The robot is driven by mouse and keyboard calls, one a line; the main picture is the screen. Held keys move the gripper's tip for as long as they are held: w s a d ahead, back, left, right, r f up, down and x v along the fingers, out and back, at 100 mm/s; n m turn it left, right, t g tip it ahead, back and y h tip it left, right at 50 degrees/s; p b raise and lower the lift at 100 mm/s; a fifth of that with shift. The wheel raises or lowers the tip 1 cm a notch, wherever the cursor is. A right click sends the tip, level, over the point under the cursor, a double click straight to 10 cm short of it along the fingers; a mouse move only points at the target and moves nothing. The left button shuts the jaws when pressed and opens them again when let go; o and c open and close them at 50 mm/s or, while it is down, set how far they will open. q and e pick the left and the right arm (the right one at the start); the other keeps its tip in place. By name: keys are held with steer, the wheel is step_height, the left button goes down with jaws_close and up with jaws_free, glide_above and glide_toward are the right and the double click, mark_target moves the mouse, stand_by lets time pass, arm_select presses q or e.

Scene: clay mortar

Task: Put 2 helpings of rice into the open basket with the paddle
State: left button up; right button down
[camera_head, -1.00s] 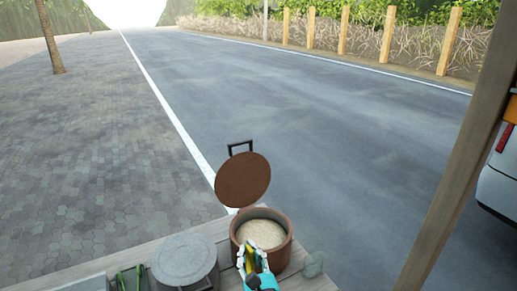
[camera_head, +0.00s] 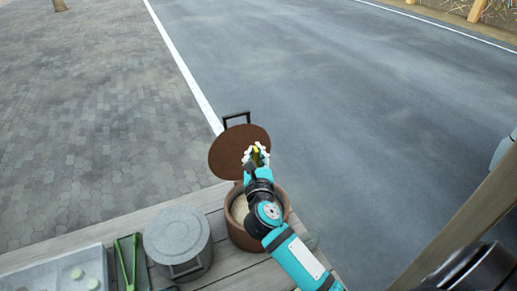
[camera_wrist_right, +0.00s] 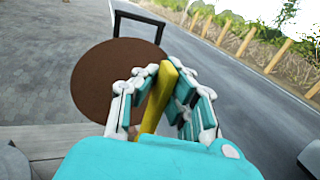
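My right gripper (camera_head: 257,153) is above the brown pot (camera_head: 243,240), in front of its raised round lid. In the right wrist view the right gripper (camera_wrist_right: 170,98) has its white and teal fingers on both sides of the yellow paddle (camera_wrist_right: 156,98), shut on it. The paddle also shows as a small yellow piece in the head view (camera_head: 258,158). Pale rice (camera_head: 239,208) lies in the pot, partly hidden by my right arm. I cannot tell whether the paddle carries rice. I cannot make out an open basket. My left gripper is not in view.
The brown lid (camera_head: 236,150) with its dark handle stands open behind the pot. A grey lidded container (camera_head: 178,237) stands left of it. Green tongs (camera_head: 124,262) and a pale tray (camera_head: 45,278) with light green pieces are farther left. A wooden post (camera_head: 462,229) rises at right.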

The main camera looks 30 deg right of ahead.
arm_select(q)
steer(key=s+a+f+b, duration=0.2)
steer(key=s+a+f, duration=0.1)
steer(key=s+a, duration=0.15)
arm_select(e)
step_height(320, 180, down, 2)
steer(key=shift+a+f, duration=0.1)
steer(key=shift+w+d+f+b, duration=0.1)
steer(key=shift+d+f+b, duration=0.1)
steer(key=shift+f+b, duration=0.35)
steer(key=shift+w+d+f+b, duration=0.1)
steer(key=shift+d+f+b, duration=0.15)
steer(key=shift+f, duration=0.4)
step_height(320, 180, down, 3)
steer(key=shift+a+r+b, duration=0.1)
steer(key=shift+a+b, duration=0.05)
steer(key=shift+b, duration=1)
step_height(320, 180, down, 5)
steer(key=b, duration=0.4)
steer(key=shift+f, duration=0.2)
steer(key=shift+f+b, duration=0.25)
steer(key=shift+b, duration=0.1)
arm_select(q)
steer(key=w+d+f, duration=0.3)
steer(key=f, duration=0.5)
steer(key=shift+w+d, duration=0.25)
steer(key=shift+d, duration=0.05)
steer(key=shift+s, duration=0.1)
arm_select(e)
steer(key=shift+r, duration=0.1)
